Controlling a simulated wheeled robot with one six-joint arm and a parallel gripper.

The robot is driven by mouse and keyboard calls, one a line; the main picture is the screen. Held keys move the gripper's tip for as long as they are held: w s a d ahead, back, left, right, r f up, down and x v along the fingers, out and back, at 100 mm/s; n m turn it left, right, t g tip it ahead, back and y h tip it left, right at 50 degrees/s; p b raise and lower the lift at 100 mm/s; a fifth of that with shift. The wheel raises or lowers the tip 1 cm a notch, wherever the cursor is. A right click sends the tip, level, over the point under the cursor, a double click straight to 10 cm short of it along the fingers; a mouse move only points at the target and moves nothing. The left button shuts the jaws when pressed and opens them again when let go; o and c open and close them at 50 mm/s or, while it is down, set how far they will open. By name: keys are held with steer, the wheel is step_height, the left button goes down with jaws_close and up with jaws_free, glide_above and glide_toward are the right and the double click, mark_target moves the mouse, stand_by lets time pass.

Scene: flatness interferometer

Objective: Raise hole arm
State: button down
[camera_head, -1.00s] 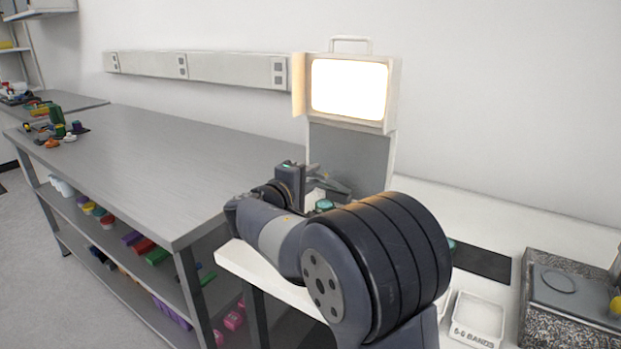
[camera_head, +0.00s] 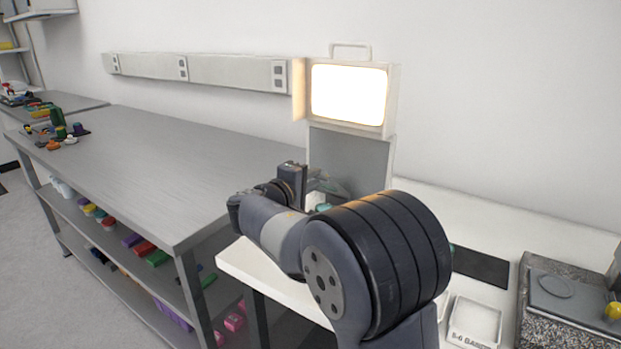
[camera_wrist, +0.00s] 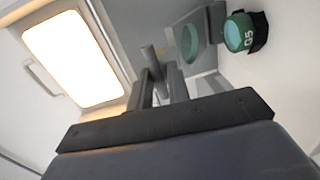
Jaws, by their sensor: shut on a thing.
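My gripper (camera_wrist: 160,72) reaches toward the lit instrument, its two dark fingers closed on a grey rod-like grip (camera_wrist: 149,60) in the wrist view. Beside it is a grey plate with a round opening, which looks like the hole arm (camera_wrist: 204,55); green shows through the opening. How the grip joins the plate is not clear. In the head view my gripper (camera_head: 308,187) is at the foot of the instrument, and my arm hides much of that area.
The instrument's bright screen (camera_head: 349,95) stands above its grey back panel (camera_head: 350,160). A green cylinder marked G5 (camera_wrist: 245,33) is beside the plate. A dark mat (camera_head: 482,266), a white tray (camera_head: 473,320) and a granite block (camera_head: 535,325) lie to the right. The grey bench (camera_head: 190,165) is mostly clear.

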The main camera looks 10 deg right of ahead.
steer(key=r+p, duration=0.1)
steer(key=p, duration=0.2)
steer(key=w+d+r+g+y+p, duration=0.1)
steer(key=r+p, duration=0.1)
steer(key=p, duration=0.1)
steer(key=w+d+r+g+y+p, duration=0.1)
steer(key=p, duration=0.2)
steer(key=shift+w+d+r, duration=0.2)
steer(key=shift+d+r, duration=0.05)
steer(key=shift+r, duration=0.1)
steer(key=w+p, duration=0.1)
steer(key=p, duration=0.2)
steer(key=shift+d+r+g+y, duration=0.35)
steer(key=shift+d+g+y, duration=0.05)
steer(key=shift+w+d+r+g+y+p, duration=0.2)
steer(key=shift+w+d+g+y+p, duration=0.35)
steer(key=shift+p, duration=0.7)
steer(key=shift+w+d+r+p, duration=0.15)
steer(key=shift+w+d+p, duration=0.35)
steer(key=shift+w+d, duration=0.1)
steer(key=c, duration=1.5)
jaws_free()
